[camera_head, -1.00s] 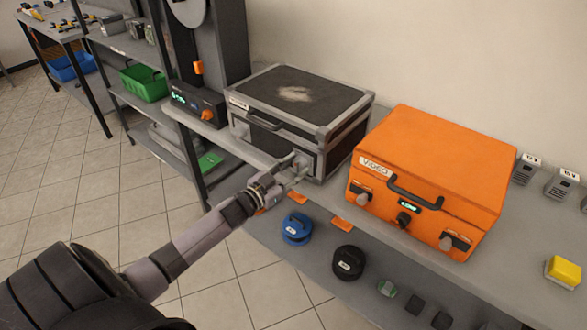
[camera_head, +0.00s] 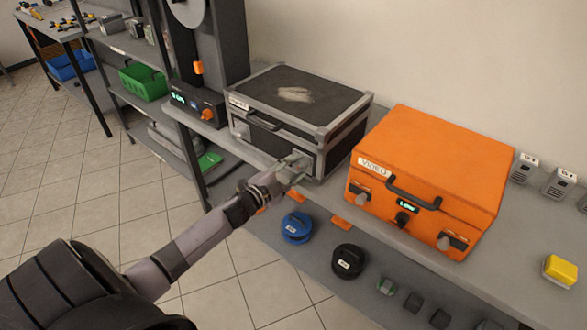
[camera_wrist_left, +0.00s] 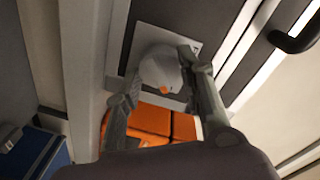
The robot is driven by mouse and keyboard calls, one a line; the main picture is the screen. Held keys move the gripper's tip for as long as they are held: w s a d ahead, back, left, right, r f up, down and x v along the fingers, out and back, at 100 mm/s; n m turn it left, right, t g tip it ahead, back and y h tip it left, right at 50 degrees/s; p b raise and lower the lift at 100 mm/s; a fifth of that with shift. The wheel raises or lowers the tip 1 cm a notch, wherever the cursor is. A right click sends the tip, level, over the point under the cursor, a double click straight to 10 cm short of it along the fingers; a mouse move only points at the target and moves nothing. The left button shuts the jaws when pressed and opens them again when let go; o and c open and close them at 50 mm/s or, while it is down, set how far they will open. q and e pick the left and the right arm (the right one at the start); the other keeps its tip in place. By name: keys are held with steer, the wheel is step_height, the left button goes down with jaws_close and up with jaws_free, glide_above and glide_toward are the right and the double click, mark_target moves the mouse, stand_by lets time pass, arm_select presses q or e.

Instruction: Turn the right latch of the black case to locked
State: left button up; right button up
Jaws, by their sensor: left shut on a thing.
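The black case (camera_head: 300,97) with grey metal edges sits on the upper shelf, lid closed, with a pale scuff on top. Its right latch, a round grey knob with an orange mark (camera_wrist_left: 160,73) on a light square plate, shows in the left wrist view. My left gripper (camera_head: 293,166) is at the case's front right, its fingers on either side of the knob, shut on it; it also shows in the left wrist view (camera_wrist_left: 155,82). In the head view the gripper hides most of this latch. My right gripper is not in view.
An orange case (camera_head: 440,165) labelled VIDEO stands close to the right of the black case. A dark machine with a display (camera_head: 197,103) stands to its left. Blue (camera_head: 297,228) and black (camera_head: 348,262) round items lie on the lower shelf.

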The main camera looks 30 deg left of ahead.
arm_select(q)
steer(key=m, duration=0.4)
steer(key=shift+d+y, duration=0.1)
steer(key=shift+y, duration=0.2)
steer(key=shift+f+m+b, duration=0.1)
steer(key=shift+m+b, duration=0.5)
steer(key=shift+m, duration=1.3)
steer(key=shift+y, duration=0.3)
steer(key=o, duration=1.1)
steer(key=shift+o, duration=0.2)
steer(key=s+r, duration=0.1)
steer(key=s, duration=1.1)
steer(key=shift+a, duration=0.45)
steer(key=shift+f, duration=0.1)
